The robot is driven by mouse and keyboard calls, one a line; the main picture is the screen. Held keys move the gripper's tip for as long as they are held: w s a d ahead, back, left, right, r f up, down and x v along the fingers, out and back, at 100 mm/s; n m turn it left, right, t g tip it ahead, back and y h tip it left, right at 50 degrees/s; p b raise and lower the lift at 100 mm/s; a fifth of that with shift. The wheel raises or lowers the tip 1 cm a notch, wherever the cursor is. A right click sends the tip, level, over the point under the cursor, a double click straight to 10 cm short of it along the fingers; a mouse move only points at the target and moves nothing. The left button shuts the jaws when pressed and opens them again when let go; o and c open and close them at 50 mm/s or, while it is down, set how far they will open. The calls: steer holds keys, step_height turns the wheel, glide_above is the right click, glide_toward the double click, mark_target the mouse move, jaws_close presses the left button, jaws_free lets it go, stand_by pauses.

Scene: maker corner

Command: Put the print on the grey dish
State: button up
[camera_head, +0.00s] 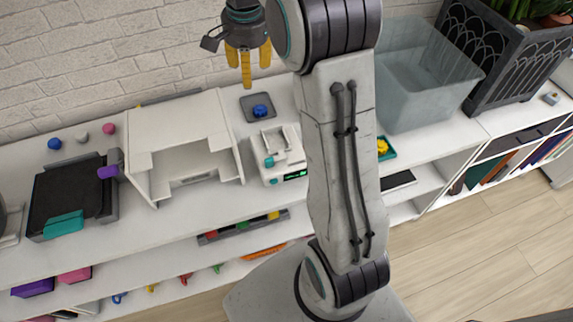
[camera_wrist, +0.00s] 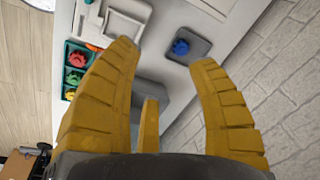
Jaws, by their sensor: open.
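A small blue print (camera_head: 261,111) lies on the square grey dish (camera_head: 246,101) on the white shelf top, behind the small white machine. In the wrist view the blue print (camera_wrist: 181,47) rests within the rim of the grey dish (camera_wrist: 203,45), beyond my fingertips. My gripper (camera_head: 247,68) hangs above and slightly left of the dish, its yellow fingers pointing down. In the wrist view my gripper (camera_wrist: 165,58) is open, with nothing between its fingers. The print is apart from the fingers.
A small white machine (camera_head: 291,158) stands in front of the dish, and a large white open-fronted enclosure (camera_head: 180,125) at left. A teal tray (camera_wrist: 70,92) holds several coloured pieces. A clear bin (camera_head: 420,85) stands at right. The brick wall is close behind.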

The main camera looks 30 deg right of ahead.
steer(key=s+a+n, duration=0.2)
steer(key=s+n, duration=0.2)
steer(key=s, duration=0.4)
steer(key=s+a+f+n+t, duration=0.1)
steer(key=s+n, duration=0.3)
steer(key=s, duration=0.5)
steer(key=s+a+f+n+t, duration=0.1)
steer(key=s+n, duration=0.3)
steer(key=s, duration=0.5)
steer(key=shift+s+a, duration=0.2)
steer(key=shift+a, duration=0.7)
